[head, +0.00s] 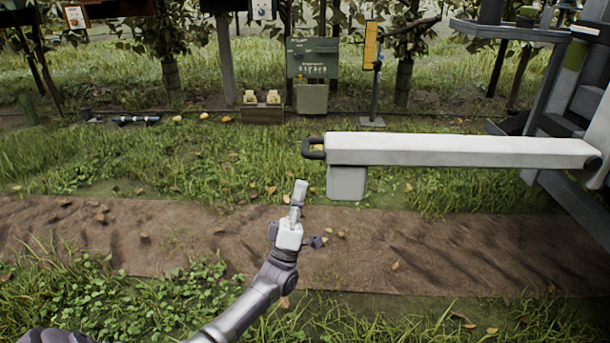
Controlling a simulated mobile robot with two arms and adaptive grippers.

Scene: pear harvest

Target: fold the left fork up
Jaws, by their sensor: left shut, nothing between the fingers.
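A long white bar (460,151), which looks like the left fork, sticks out level to the left from a grey machine (590,110) at the right edge. Its free end carries a dark loop handle (313,149), and a pale grey block (346,183) shows under that end. My left gripper (301,188) is shut and empty, just below the handle in the picture and left of the block. A gap shows between gripper and handle; their distance in depth is hard to judge. My right gripper is not in view.
A bare dirt strip (120,235) crosses below the bar, with grass on both sides. Behind stand a green sign board (312,58), a yellow-topped post (371,45) and a wooden crate (262,114). The space left of my gripper looks clear.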

